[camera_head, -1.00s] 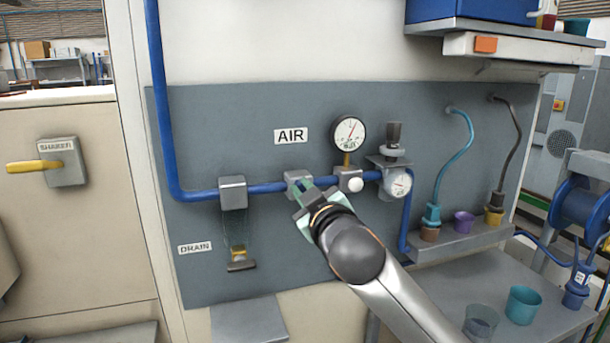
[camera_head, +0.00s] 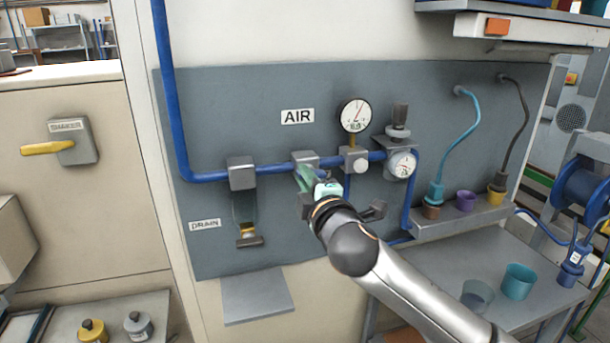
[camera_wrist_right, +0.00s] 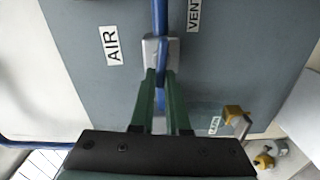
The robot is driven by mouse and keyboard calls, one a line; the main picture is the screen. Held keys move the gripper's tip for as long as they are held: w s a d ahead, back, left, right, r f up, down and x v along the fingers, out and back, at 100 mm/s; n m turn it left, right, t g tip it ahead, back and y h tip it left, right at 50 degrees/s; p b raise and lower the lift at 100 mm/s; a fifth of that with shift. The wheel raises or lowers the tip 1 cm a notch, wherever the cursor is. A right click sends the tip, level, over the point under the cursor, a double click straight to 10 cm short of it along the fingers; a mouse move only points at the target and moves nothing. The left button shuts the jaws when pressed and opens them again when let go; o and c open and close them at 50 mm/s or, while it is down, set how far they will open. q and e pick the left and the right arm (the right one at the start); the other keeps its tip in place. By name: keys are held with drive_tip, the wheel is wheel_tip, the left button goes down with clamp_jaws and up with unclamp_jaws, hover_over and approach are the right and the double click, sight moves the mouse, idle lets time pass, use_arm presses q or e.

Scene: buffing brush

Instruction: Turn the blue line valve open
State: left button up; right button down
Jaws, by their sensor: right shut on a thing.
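The blue line valve (camera_head: 304,159) is a grey block on the blue pipe (camera_head: 272,168), below the AIR label. In the right wrist view the valve body (camera_wrist_right: 150,50) lies just beyond my fingertips. My right gripper (camera_head: 306,180) reaches it from below right. Its green fingers (camera_wrist_right: 162,80) are shut on the blue valve handle (camera_wrist_right: 161,98), which shows between them in the wrist view. The head view hides most of the handle behind the gripper. My left gripper is not in view.
A round gauge (camera_head: 355,115) and a regulator (camera_head: 400,163) are right of the valve. A drain fitting (camera_head: 248,236) hangs at lower left. A yellow SHAKER lever (camera_head: 48,148) is on the left cabinet. Cups stand on the shelf (camera_head: 430,230) and lower table (camera_head: 440,278) at right.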

drive_tip(key=shift+w+d+f+n, duration=0.15)
drive_tip(key=shift+d+f+n, duration=0.2)
drive_tip(key=shift+n, duration=0.15)
drive_tip(key=shift+r, duration=0.1)
drive_tip(key=c, duration=0.9)
unclamp_jaws()
drive_tip(key=shift+a+r+n, duration=0.1)
drive_tip(key=shift+n, duration=0.2)
drive_tip(key=b+v, duration=0.2)
drive_tip(key=v, duration=1)
drive_tip(key=shift+s, duration=0.25)
